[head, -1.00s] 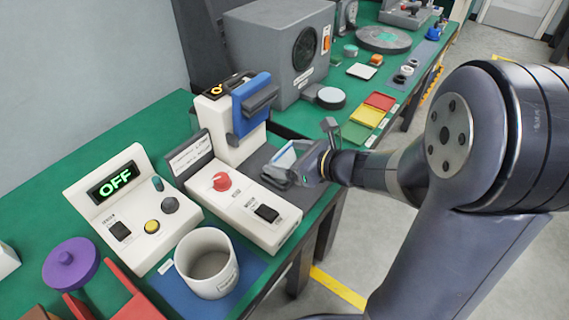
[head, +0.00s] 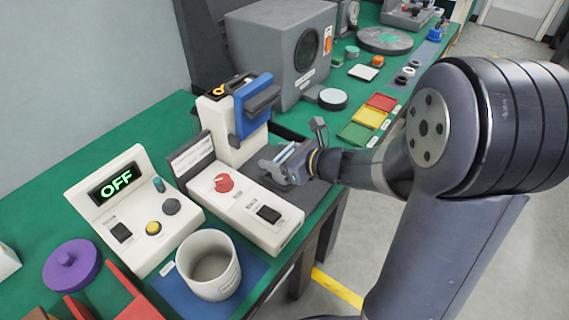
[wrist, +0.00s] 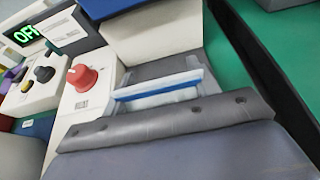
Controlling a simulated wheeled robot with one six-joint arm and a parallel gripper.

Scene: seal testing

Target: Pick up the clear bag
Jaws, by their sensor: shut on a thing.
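The clear bag (wrist: 158,96) shows in the wrist view as a pale, see-through sheet with a blue strip along it, between the jaws of my gripper. In the head view a small part of the bag (head: 288,154) shows as a whitish-blue piece at the jaws. My gripper (head: 284,164) is shut on it, above the dark grey plate beside the white sealing machine (head: 232,125) with the blue upper block. My fingers and wrist hide much of the bag, so I cannot tell how its lower part lies.
A white control box with a red knob (head: 223,183) stands just left of my gripper. A display box reading OFF (head: 117,183), a white cup (head: 209,264) and a purple lid (head: 71,264) are further left. Red, yellow and green trays (head: 369,117) lie beyond my gripper on the green bench.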

